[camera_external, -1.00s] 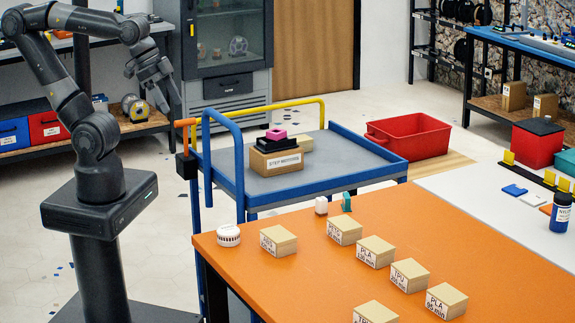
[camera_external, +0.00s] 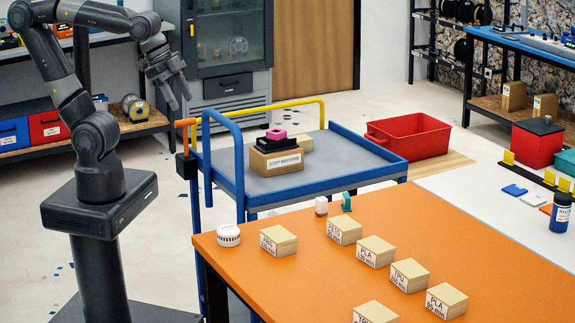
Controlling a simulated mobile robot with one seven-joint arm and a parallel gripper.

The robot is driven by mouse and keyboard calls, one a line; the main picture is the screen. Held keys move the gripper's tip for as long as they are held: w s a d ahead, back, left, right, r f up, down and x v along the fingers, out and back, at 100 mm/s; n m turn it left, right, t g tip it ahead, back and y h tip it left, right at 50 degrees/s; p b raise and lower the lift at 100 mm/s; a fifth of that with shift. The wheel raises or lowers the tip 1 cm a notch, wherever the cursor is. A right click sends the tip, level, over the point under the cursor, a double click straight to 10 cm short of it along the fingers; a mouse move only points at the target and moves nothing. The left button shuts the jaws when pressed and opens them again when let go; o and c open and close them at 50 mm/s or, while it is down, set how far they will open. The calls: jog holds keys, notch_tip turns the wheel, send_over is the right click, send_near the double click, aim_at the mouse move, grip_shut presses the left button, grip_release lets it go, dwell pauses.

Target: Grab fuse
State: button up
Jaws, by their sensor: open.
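I cannot make out anything that is clearly a fuse in this view. My gripper (camera_external: 179,101) hangs in the air at the upper left, its fingers pointing down, open and empty. It is left of the blue-railed cart (camera_external: 345,168) and well away from the orange table (camera_external: 330,272).
Several labelled cardboard boxes (camera_external: 344,230) stand on the orange table. The cart carries a "STEP MOTORS" box (camera_external: 277,163) with black and pink pieces on top. A red bin (camera_external: 408,137) sits on the floor behind the cart. Floor between my base and the cart looks clear.

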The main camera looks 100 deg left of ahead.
jog(key=w+a+m+g, duration=0.1)
jog(key=w+m+g, duration=0.1)
jog(key=w+m, duration=0.6)
jog(key=m+g, duration=0.3)
jog(key=m, duration=1.4)
send_over(322, 198)
jog(key=d, duration=0.1)
notch_tip(322, 198, down, 23)
jog(key=shift+a+f, duration=0.2)
jog(key=shift+f, duration=1.2)
jog(key=shift+a+f, duration=0.2)
jog(key=shift+f, duration=1.15)
jog(key=shift+c, duration=0.2)
jog(key=c, duration=1)
